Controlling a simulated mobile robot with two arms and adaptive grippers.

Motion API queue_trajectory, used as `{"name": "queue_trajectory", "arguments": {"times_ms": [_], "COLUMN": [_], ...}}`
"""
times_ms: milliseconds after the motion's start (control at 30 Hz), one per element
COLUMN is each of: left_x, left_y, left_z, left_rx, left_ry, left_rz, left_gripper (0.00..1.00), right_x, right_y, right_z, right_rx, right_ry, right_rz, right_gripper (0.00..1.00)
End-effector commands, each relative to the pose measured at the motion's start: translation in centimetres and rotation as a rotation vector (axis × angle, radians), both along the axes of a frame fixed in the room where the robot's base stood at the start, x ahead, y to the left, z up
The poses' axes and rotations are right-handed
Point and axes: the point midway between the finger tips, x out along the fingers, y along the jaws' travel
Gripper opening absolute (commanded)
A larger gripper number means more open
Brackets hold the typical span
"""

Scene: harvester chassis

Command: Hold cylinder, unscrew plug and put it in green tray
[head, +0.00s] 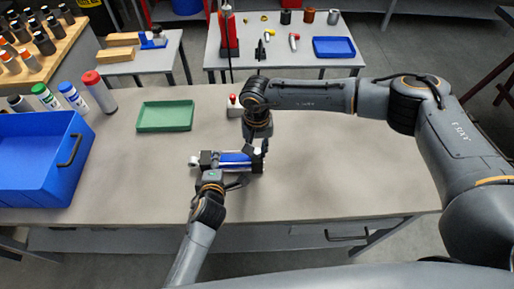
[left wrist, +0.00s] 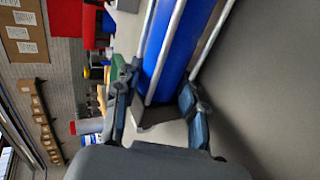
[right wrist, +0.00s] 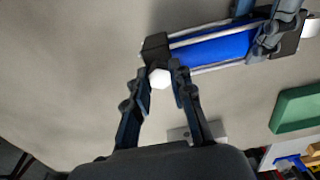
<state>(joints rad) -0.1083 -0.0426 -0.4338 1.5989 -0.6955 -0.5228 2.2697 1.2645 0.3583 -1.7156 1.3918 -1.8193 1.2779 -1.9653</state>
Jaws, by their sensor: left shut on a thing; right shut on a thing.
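The cylinder (head: 236,157) is blue with silver rods and dark end blocks, and lies along the workbench. My left gripper (head: 222,170) is shut across its body; the left wrist view shows the fingers (left wrist: 158,105) on either side of the blue tube (left wrist: 175,50). A white hexagonal plug (right wrist: 160,79) sits at the black end block, the cylinder's right end in the head view. My right gripper (right wrist: 160,72) is shut on this plug, one finger on each side. The green tray (head: 165,116) is empty, on the bench to the left and behind the cylinder.
A blue bin (head: 35,165) and several spray cans and bottles (head: 100,92) stand at the bench's left. A small pale block with a red top (head: 233,101) stands behind the cylinder. A second table (head: 285,52) behind holds a blue tray (head: 334,47). The bench's right side is clear.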

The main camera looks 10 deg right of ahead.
Motion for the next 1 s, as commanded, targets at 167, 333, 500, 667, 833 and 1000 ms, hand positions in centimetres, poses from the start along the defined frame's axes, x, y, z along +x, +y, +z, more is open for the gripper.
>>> {"name": "queue_trajectory", "arguments": {"times_ms": [167, 333, 500, 667, 833, 1000], "left_x": [-0.1, -0.1, -0.1, -0.1, -0.1, -0.1], "left_y": [0.1, 0.1, 0.2, 0.1, 0.1, 0.1], "left_z": [-0.2, -0.2, -0.3, -0.3, -0.3, -0.3], "left_rx": [0.001, 0.004, 0.003, 0.001, 0.0, -0.001], "left_ry": [0.005, 0.006, 0.007, 0.007, 0.007, 0.007], "left_rz": [0.001, 0.002, 0.002, 0.003, 0.004, 0.004], "left_gripper": [0.0, 0.0, 0.0, 0.0, 0.0, 0.0], "right_x": [0.0, 0.1, 0.1, 0.1, 0.0, 0.0], "right_y": [0.0, 0.0, 0.0, 0.0, 0.0, 0.0], "right_z": [0.2, 0.9, 1.5, 2.0, 2.3, 2.2], "right_rx": [0.0, 0.002, 0.001, 0.002, 0.001, 0.001], "right_ry": [-0.001, 0.0, 0.0, -0.001, 0.0, 0.0], "right_rz": [-0.002, -0.001, -0.002, -0.002, -0.002, -0.002], "right_gripper": [0.0, 0.0, 0.0, 0.0, 0.0, 0.0]}}
